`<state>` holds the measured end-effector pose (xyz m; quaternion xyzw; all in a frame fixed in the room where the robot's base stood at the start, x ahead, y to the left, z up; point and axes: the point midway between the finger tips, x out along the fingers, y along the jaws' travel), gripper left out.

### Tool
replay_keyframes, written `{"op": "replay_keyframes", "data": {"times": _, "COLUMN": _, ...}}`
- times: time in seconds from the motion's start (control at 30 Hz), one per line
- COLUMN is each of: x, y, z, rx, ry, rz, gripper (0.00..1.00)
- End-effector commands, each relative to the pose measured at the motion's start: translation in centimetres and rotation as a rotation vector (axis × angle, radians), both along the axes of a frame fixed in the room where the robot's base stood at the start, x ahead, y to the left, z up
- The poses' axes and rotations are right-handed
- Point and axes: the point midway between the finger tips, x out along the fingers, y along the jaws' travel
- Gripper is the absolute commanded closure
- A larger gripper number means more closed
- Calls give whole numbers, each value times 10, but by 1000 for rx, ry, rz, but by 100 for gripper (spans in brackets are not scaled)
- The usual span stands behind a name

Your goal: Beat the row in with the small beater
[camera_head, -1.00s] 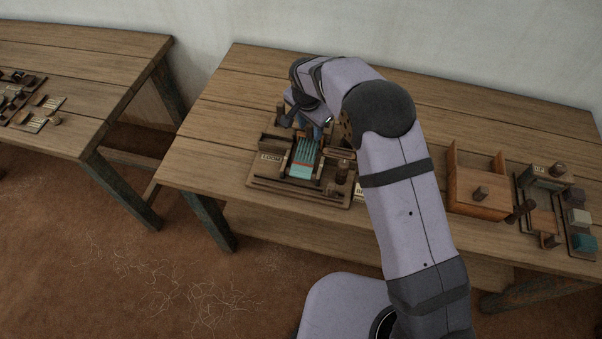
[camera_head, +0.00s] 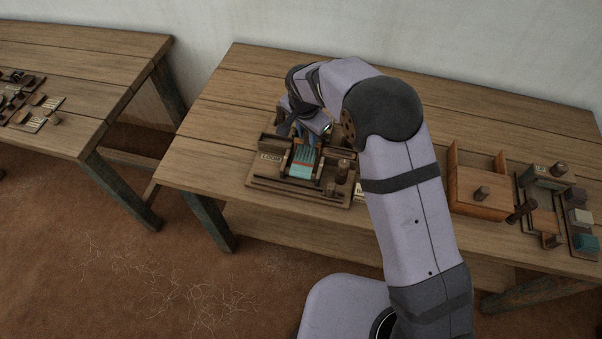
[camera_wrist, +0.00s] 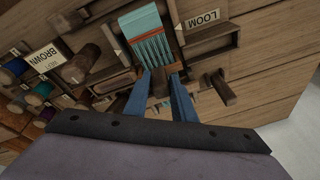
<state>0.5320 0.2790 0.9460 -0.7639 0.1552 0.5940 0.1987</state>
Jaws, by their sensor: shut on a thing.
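The small loom (camera_head: 262,181) stands on the wooden table, with teal woven cloth (camera_head: 300,171) at its near end and pale blue warp threads behind it. In the wrist view the cloth (camera_wrist: 140,22) is at the top, with the warp threads (camera_wrist: 153,50) running down to my gripper. My gripper (camera_wrist: 160,76) is over the far part of the warp, its blue fingers shut on a small brown wooden piece, apparently the beater (camera_wrist: 159,84). The fingers hide most of it. I cannot tell whether its edge touches the cloth.
A dark wooden peg (camera_wrist: 222,88) stands beside my fingers in the wrist view. A post (camera_head: 343,171) stands on the loom's right. A wooden box (camera_head: 480,190) stands farther right on the table.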

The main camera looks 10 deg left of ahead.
Motion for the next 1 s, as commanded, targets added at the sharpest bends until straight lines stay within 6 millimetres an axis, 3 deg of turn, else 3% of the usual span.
{"op": "replay_keyframes", "data": {"times": 0.7, "x": -44, "y": 4, "z": 1, "rx": 9, "ry": -6, "rz": 1, "gripper": 91}}
{"op": "replay_keyframes", "data": {"times": 1.0, "x": -53, "y": 4, "z": 1, "rx": 8, "ry": -2, "rz": 1, "gripper": 91}}
